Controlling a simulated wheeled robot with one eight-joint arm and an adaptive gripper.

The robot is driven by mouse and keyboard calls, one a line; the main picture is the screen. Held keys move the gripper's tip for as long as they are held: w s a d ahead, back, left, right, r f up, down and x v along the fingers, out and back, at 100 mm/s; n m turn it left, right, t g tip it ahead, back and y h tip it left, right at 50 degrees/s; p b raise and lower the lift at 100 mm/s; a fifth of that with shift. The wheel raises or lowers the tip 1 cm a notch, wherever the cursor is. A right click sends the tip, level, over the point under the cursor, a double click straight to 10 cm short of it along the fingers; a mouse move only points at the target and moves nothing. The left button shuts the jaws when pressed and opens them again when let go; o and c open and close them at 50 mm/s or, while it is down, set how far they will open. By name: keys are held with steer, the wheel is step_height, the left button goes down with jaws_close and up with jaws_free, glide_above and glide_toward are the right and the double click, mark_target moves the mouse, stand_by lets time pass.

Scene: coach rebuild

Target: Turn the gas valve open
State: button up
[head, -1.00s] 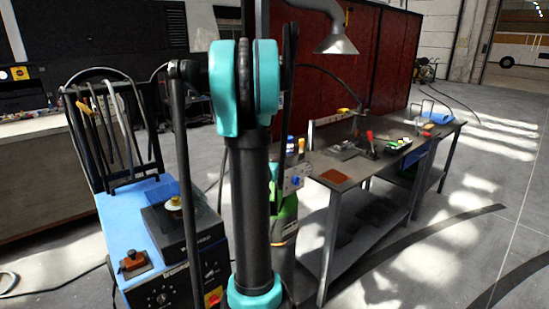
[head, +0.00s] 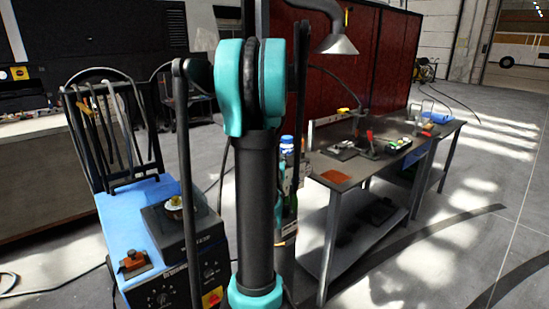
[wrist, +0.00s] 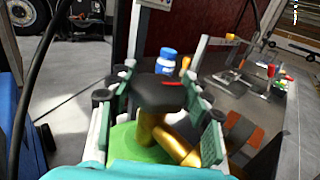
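The gas valve's black knob (wrist: 160,92), with a red mark on top, shows in the wrist view. It sits on a brass valve body (wrist: 176,148) above a green cylinder top (wrist: 124,138). My gripper (wrist: 160,88) has one finger on each side of the knob, very close to it. I cannot tell whether both pads press on it. In the head view my arm hides the valve and most of my gripper (head: 291,185).
A blue-capped bottle (wrist: 167,60) stands behind the knob. A workbench (head: 335,165) with tools and an orange pad (head: 336,177) is to the right. A blue-topped welding machine (head: 130,215) stands at the left. The floor right of the bench is open.

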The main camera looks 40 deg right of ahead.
steer(key=o, duration=0.4)
steer(key=v, duration=1.2)
